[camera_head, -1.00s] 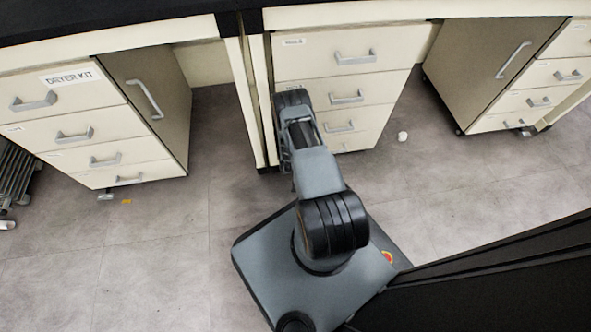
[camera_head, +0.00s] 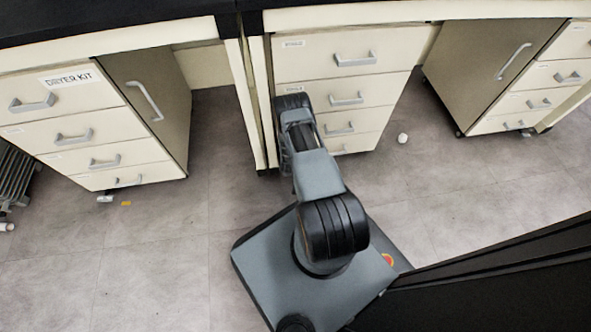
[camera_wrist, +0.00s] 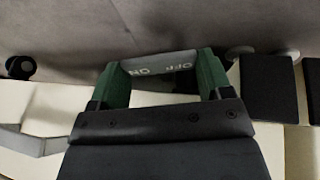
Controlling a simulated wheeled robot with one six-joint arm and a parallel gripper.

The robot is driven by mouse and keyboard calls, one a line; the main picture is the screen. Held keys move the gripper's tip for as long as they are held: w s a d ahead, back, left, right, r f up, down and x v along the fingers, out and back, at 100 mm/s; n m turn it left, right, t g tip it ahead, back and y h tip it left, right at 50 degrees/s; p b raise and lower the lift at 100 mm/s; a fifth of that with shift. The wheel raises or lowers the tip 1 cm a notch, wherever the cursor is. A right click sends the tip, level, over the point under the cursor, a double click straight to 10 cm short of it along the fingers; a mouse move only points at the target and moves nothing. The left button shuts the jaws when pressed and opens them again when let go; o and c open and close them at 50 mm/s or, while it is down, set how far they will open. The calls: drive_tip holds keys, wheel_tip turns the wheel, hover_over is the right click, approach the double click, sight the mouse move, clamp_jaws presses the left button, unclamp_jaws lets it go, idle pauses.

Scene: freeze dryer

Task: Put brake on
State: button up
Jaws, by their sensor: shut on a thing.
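The brake (camera_wrist: 158,66) is a grey caster tab marked OFF and ON. In the wrist view it lies between the green fingers of my gripper (camera_wrist: 162,80), low by the floor and at the cabinet's lower edge. The lettering appears upside down in this view. My gripper is shut on the tab, with one finger at each side. In the head view my arm reaches down at the front of the middle drawer cabinet (camera_head: 335,68), and the arm hides my gripper and the brake.
A dark caster wheel (camera_wrist: 20,67) shows at the left of the wrist view. The DRYER KIT cabinet (camera_head: 70,105) stands on the left and another drawer cabinet (camera_head: 500,75) on the right.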

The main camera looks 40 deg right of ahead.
drive_tip(key=shift+d+t+y, duration=0.3)
drive_tip(key=shift+t+y, duration=0.2)
drive_tip(key=shift+y, duration=0.4)
drive_tip(key=shift+d+m+t+y+b, duration=0.2)
drive_tip(key=shift+m+t+y+b, duration=0.2)
drive_tip(key=shift+y, duration=0.4)
drive_tip(key=o, duration=0.9)
drive_tip(key=shift+a, duration=0.15)
drive_tip(key=shift+s, duration=0.1)
